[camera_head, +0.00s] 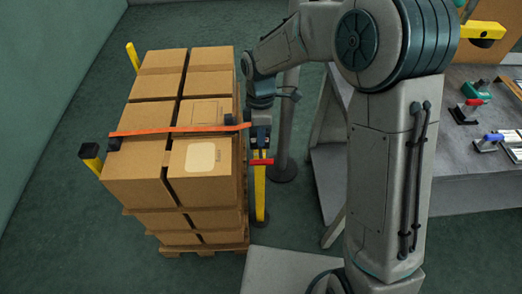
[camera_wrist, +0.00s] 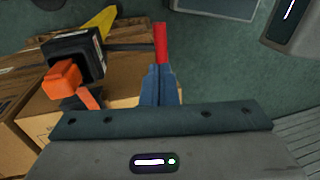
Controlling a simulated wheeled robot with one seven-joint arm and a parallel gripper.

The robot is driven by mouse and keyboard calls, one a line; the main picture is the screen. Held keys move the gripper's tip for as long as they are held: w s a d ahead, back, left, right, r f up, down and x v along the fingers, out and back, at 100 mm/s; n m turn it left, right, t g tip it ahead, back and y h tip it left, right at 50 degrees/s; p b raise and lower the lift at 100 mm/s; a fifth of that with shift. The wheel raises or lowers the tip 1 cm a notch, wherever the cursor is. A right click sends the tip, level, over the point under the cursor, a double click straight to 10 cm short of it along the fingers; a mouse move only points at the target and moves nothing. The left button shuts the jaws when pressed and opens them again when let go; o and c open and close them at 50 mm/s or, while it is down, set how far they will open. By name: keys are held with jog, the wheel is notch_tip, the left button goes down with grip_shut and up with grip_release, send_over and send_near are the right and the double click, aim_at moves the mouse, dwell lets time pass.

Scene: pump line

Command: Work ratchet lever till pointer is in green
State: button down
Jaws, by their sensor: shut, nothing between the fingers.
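The ratchet lever has a red grip (camera_head: 261,161), which stands out beside the yellow post at the right side of the strapped boxes. In the wrist view the red grip (camera_wrist: 160,42) shows just beyond my fingertips; I cannot tell whether they touch it. My gripper (camera_head: 262,146) is shut and empty, at the right end of the orange strap (camera_head: 180,130). The wrist view shows its blue fingers (camera_wrist: 158,72) together. A black housing (camera_wrist: 75,55) sits left of the fingers, with an orange part (camera_wrist: 62,80) in front. No pointer or green zone can be made out.
Stacked cartons (camera_head: 205,110) stand on a wooden pallet (camera_head: 200,248), with yellow posts around them. A grey workbench (camera_head: 465,140) with several clamp-like tools is at the right. Green floor (camera_head: 75,240) is free at the left front.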

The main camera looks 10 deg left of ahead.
aim_at(261, 159)
jog(key=f, duration=0.2)
jog(key=s+f, duration=0.1)
jog(key=f, duration=0.2)
jog(key=shift+d+f, duration=0.15)
jog(key=shift+f, duration=0.2)
jog(key=shift+s, duration=0.1)
